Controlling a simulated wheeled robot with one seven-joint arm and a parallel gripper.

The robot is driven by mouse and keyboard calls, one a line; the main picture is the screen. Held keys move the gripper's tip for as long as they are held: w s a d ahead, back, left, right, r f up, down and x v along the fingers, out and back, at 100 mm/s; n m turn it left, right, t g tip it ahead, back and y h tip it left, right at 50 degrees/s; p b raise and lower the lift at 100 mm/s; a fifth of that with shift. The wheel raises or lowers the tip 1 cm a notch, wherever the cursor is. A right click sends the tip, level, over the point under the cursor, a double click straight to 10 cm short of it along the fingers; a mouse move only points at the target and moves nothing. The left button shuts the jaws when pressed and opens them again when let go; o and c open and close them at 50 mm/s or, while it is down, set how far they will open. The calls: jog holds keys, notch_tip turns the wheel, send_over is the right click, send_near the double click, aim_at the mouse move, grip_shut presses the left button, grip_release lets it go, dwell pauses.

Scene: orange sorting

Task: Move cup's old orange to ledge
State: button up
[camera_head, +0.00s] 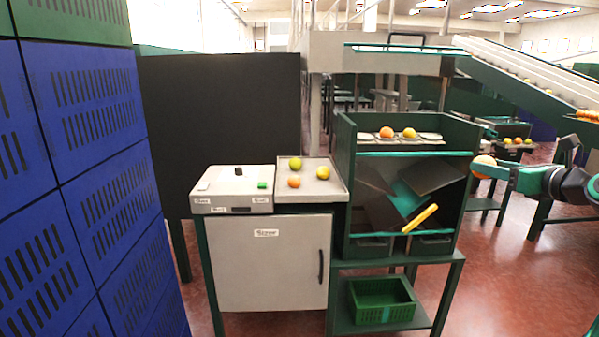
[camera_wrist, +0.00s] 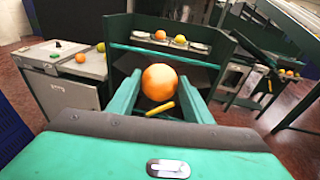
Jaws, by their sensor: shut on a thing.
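My gripper (camera_head: 486,165) is at the right in the head view, shut on an orange (camera_wrist: 160,82). The orange sits between the two teal fingers in the wrist view, and it also shows at the fingertips in the head view (camera_head: 483,161). They are in the air to the right of the green sorting stand (camera_head: 343,165). A row of shallow cups (camera_head: 430,137) runs along the stand's top. An orange fruit (camera_head: 386,132) and a yellow-orange fruit (camera_head: 409,132) sit in the row. I cannot tell which surface is the ledge.
A grey tray (camera_head: 335,188) left of the stand holds a few fruits. A grey box with labels (camera_head: 235,185) adjoins it above a white cabinet (camera_head: 270,270). A yellow bar (camera_head: 420,217) slants across the stand's front. A green crate (camera_head: 382,300) sits below. Blue crates (camera_head: 90,150) stand far left.

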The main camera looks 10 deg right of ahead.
jog(key=w+a+f+n+y, duration=0.1)
jog(key=w+a+f+y, duration=0.1)
jog(key=w+a+f, duration=0.95)
jog(key=a+f+n+y, duration=0.1)
jog(key=a+f+y, duration=0.1)
jog(key=a+f, duration=1.1)
jog(key=a, duration=0.4)
jog(key=shift+w+f+n+g, duration=0.35)
jog(key=shift+n+g, duration=0.05)
